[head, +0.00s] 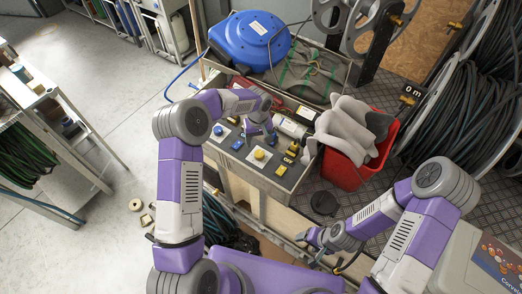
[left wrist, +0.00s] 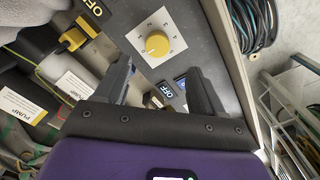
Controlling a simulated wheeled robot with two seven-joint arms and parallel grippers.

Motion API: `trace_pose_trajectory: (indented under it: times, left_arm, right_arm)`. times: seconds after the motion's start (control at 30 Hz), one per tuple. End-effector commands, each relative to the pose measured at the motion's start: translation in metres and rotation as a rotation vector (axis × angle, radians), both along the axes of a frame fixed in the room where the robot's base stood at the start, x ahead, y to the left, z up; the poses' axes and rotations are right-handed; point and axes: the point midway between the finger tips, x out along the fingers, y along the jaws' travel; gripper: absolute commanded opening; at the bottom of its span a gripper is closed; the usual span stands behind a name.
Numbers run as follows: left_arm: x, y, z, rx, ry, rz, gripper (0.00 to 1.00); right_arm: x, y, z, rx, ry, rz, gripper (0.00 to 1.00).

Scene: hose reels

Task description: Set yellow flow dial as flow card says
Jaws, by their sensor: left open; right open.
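The yellow flow dial (head: 259,154) is a round knob on a white plate, on the grey panel of the bench. My right gripper (head: 315,240) is open, low at the front, away from the panel. I cannot pick out the flow card; printed pump labels (left wrist: 76,83) show in the left wrist view.
A blue hose reel (head: 249,38) stands behind. A red bin (head: 343,172) with grey cloth stands to the right.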

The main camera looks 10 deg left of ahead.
Motion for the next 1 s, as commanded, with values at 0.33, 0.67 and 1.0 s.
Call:
trace_pose_trajectory:
  times: [0.33,0.67,1.0]
  left_arm:
    - [0.0,0.0,-0.035,0.0,0.001,-0.001,0.69]
    - [0.0,0.0,-0.084,-0.002,0.001,0.001,0.69]
    - [0.0,0.0,-0.095,-0.001,-0.002,-0.001,0.69]
  right_arm:
    - [0.001,0.0,-0.022,0.0,-0.001,0.0,0.69]
    - [0.001,0.0,-0.026,0.0,-0.001,0.0,0.69]
    - [0.001,0.0,-0.027,0.0,-0.002,-0.001,0.69]
